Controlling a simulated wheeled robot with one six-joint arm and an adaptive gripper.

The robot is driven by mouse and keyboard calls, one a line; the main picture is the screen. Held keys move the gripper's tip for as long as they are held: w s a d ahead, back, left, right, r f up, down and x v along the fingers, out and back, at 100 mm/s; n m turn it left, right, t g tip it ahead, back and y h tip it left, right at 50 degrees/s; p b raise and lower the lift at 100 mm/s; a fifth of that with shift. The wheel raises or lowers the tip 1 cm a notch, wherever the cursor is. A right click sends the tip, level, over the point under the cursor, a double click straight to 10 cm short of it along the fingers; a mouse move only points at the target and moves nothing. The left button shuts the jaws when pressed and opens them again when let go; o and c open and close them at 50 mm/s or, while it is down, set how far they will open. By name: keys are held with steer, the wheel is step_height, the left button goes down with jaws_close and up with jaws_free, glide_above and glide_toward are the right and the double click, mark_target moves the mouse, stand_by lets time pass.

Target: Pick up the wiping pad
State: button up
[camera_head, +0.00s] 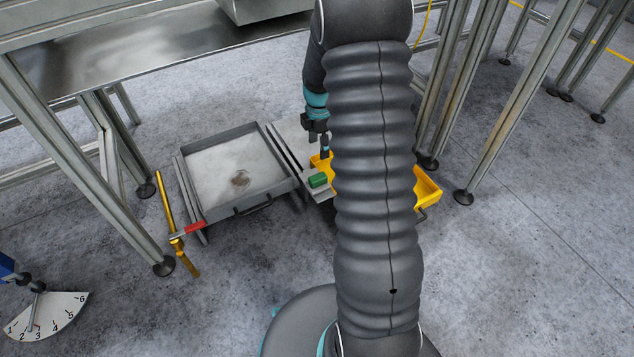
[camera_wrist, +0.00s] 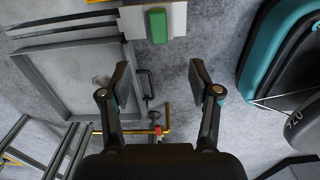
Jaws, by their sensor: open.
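The wiping pad looks to be the small green block (camera_head: 318,180), lying on a pale flat surface beside the yellow bin in the head view. In the wrist view the green block (camera_wrist: 158,26) is at the top, on a white plate, beyond my fingertips and roughly in line with the gap between them. My gripper (camera_wrist: 160,75) is open, with nothing between its fingers. In the head view my gripper (camera_head: 325,152) points down, just behind the green block and apart from it in the picture. My arm hides part of the area to the right.
A grey tray (camera_head: 212,212) with a pale floor and a brownish smudge stands left of the pad. A yellow bin (camera_head: 428,188) is partly behind my arm. A yellow pipe with a red handle (camera_head: 188,229) stands left. Metal table legs (camera_head: 520,110) rise on both sides.

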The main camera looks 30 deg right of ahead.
glide_above(318, 177)
steer(key=f, duration=0.6)
steer(key=f+b, duration=0.1)
steer(key=f, duration=0.2)
steer(key=shift+d+f, duration=0.25)
steer(key=shift+w+a+f+b, duration=0.1)
steer(key=shift+f+b, duration=0.05)
steer(key=shift+f, duration=1.25)
steer(key=shift+a+f+b, duration=0.1)
steer(key=shift+f+b, duration=0.05)
steer(key=shift+f, duration=1.25)
steer(key=shift+c, duration=0.2)
jaws_close()
